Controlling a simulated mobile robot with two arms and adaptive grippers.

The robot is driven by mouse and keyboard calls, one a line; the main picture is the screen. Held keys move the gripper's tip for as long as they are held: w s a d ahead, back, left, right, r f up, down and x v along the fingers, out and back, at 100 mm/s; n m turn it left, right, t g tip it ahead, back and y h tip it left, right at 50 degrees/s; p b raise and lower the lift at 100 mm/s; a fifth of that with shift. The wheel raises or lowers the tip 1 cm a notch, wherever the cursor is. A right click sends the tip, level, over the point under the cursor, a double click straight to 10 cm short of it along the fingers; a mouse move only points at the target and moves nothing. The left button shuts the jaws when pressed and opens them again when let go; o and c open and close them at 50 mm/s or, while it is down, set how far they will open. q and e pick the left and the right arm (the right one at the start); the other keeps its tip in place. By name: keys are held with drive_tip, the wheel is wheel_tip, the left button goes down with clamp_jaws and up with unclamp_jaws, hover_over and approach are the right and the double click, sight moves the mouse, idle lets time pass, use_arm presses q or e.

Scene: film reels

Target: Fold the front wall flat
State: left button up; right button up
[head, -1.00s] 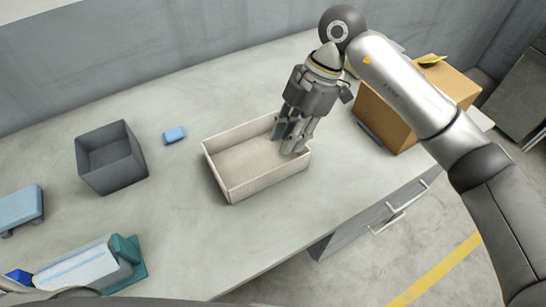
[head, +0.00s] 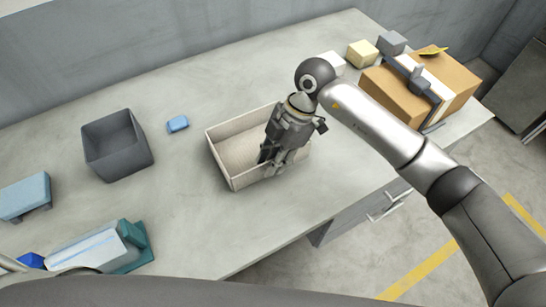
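An open, cream-coloured box (head: 216,157) with low upright walls stands on the grey table. Its near long wall, taken as the front wall (head: 248,180), stands up on its visible left part. My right gripper (head: 269,162) points down over the right half of the box. Its fingers overlap the inside and the near wall, and hide part of that wall. I cannot tell whether they touch it, or how far they are apart. My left gripper is not in view.
A dark grey bin (head: 118,158) and a small blue block (head: 178,124) lie left of the box. A brown carton (head: 397,95) with a grey strap stands at the right. Blue and teal items (head: 134,240) are near left.

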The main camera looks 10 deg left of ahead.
clamp_jaws()
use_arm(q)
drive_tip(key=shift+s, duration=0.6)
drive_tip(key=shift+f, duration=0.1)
use_arm(e)
drive_tip(key=shift+d, duration=0.1)
